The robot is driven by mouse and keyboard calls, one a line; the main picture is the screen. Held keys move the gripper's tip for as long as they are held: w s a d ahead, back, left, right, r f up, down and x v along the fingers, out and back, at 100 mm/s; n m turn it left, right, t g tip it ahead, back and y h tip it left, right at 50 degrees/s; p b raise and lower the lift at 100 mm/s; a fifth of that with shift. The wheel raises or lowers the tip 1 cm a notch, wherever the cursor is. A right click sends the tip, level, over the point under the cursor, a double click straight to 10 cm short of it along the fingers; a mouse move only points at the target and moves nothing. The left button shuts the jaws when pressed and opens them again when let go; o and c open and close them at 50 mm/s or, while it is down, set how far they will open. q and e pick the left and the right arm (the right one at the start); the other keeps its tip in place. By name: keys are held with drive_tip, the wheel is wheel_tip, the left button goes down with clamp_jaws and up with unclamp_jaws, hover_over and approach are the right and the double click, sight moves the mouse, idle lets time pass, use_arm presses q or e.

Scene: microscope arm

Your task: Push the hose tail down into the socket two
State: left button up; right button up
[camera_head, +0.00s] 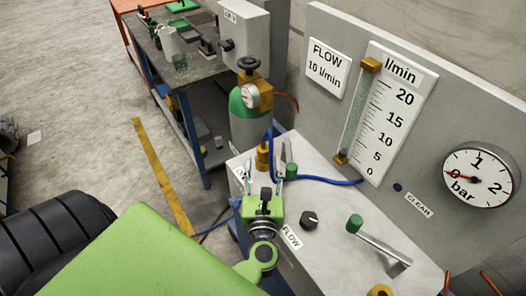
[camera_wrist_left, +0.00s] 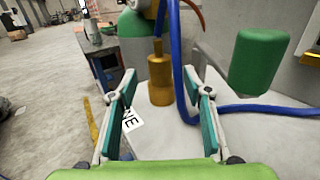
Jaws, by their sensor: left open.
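The blue hose (camera_head: 268,145) drops from the regulator area, bends beside a brass fitting (camera_head: 262,160) and runs right to the flow meter's foot. In the left wrist view the hose (camera_wrist_left: 175,60) hangs just right of the brass fitting (camera_wrist_left: 160,80). My left gripper (camera_head: 272,172) is open, its fingers upright on either side of this part of the picture. Whether either finger touches the hose is unclear. A label ending in "NE" (camera_wrist_left: 133,119) lies on the bench top by the left finger. I cannot make out socket two. My right gripper is out of view.
A grey bench top (camera_head: 335,222) carries a black knob (camera_head: 309,220) and a green-tipped lever (camera_head: 355,223). A panel (camera_head: 434,130) with a flow meter and a gauge (camera_head: 481,176) stands behind. A green gas cylinder (camera_head: 249,128) stands beyond.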

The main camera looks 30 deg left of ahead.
sight(263, 156)
use_arm(q)
drive_tip(key=x, duration=0.3)
drive_tip(key=shift+w+a+p, duration=0.2)
drive_tip(key=shift+w+p, duration=0.15)
drive_tip(key=shift+w+a, duration=0.15)
drive_tip(key=shift+w, duration=0.05)
drive_tip(key=shift+s, duration=0.1)
drive_tip(key=c, duration=1)
clamp_jaws()
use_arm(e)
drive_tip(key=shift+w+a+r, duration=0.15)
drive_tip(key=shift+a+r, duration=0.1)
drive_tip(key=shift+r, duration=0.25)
use_arm(q)
drive_tip(key=shift+r, duration=0.15)
